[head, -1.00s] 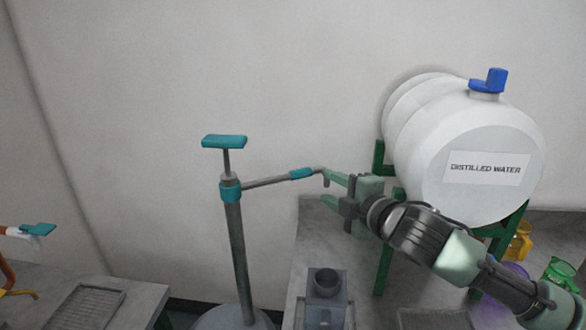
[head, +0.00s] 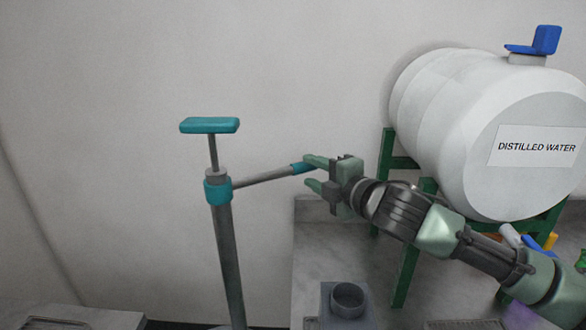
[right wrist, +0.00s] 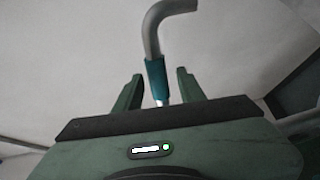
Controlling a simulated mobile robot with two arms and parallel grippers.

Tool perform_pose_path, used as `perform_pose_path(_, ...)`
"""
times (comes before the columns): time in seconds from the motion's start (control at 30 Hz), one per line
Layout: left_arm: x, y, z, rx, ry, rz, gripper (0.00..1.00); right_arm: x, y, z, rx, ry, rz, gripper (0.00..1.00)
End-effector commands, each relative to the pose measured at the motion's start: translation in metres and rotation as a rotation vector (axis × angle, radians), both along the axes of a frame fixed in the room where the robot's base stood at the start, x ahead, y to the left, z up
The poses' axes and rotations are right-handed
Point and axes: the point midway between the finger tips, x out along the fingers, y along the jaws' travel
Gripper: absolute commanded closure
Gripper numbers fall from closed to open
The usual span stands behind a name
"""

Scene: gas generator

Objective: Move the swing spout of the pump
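The pump (head: 228,250) is an upright grey tube with a teal T-handle (head: 210,125) on top and a teal collar. Its swing spout (head: 262,178) reaches right from the collar as a thin grey pipe with a teal sleeve (head: 301,168). My right gripper (head: 314,173) is open at the sleeve. In the right wrist view the sleeve (right wrist: 156,80) lies between the two spread fingers (right wrist: 158,88) with gaps on both sides, and the bent grey spout end (right wrist: 160,25) extends beyond them. In the head view the gripper hides that bent end. My left gripper is not in view.
A large white distilled water tank (head: 450,130) on a green stand (head: 408,262) stands at the right, near my right arm. A grey box with a round opening (head: 347,300) sits on the counter below. The wall behind the pump is bare.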

Motion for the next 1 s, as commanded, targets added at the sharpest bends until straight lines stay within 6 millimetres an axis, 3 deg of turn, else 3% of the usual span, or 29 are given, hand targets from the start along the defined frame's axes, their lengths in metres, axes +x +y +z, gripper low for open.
perform_pose_path(0.4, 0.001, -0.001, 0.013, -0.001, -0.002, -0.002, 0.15, 0.050, 0.034, -0.006, 0.001, 0.001, 0.001, 0.60)
perform_pose_path(0.8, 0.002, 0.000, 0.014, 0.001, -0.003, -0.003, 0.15, 0.058, 0.040, -0.009, 0.000, 0.000, 0.000, 0.60)
perform_pose_path(0.83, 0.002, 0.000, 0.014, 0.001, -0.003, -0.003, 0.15, 0.058, 0.040, -0.009, 0.000, 0.000, 0.000, 0.63)
perform_pose_path(0.97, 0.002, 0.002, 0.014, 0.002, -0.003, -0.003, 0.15, 0.058, 0.039, -0.009, 0.000, 0.000, 0.000, 0.99)
perform_pose_path(1.0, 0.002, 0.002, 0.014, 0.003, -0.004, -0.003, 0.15, 0.058, 0.039, -0.009, 0.000, 0.000, 0.000, 1.00)
